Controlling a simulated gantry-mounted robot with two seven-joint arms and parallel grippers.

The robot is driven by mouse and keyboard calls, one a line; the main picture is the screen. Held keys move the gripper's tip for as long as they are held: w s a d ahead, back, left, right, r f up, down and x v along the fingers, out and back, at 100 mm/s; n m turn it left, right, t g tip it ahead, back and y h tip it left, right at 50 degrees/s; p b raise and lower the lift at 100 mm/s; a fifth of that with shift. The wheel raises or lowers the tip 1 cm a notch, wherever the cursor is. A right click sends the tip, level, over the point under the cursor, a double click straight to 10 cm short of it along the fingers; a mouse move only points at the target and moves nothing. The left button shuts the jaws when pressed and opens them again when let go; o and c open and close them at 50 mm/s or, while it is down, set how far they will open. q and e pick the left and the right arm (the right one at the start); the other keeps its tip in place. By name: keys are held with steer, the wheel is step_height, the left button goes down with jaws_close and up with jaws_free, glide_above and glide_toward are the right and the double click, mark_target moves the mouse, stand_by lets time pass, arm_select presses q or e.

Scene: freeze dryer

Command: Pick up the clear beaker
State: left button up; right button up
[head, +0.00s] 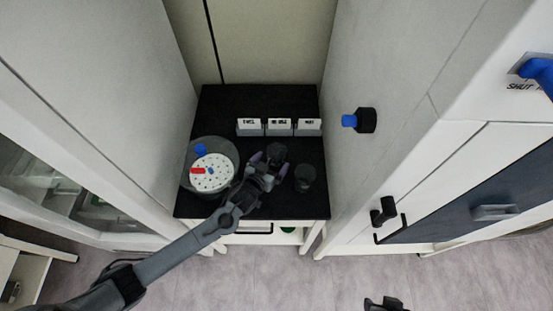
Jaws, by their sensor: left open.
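A clear beaker (305,179) stands upright on the right part of the black worktop and looks dark against it. A second dark, round vessel (277,151) stands a little behind and to its left. My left gripper (269,162) is open, with its fingers near this second vessel. Whether they touch it or reach around it I cannot tell. The clear beaker is just right of the gripper and apart from it. A small dark part of my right gripper (385,304) shows at the bottom edge, and its jaws cannot be made out.
A round vessel (231,153) with a white perforated disc (212,173), a red piece and blue pieces stands left on the worktop (225,102). Three white labelled boxes (279,128) stand behind the gripper. Tall cabinets flank both sides. A blue-and-black knob (362,120) sticks out at right.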

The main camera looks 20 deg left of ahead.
mark_target(280, 152)
arm_select(q)
steer(key=shift+b+x, duration=0.4)
steer(key=shift+x, duration=2.15)
steer(key=shift+s+f, duration=0.1)
steer(key=shift+f, duration=0.05)
steer(key=shift+c, duration=0.2)
steer(key=c, duration=1)
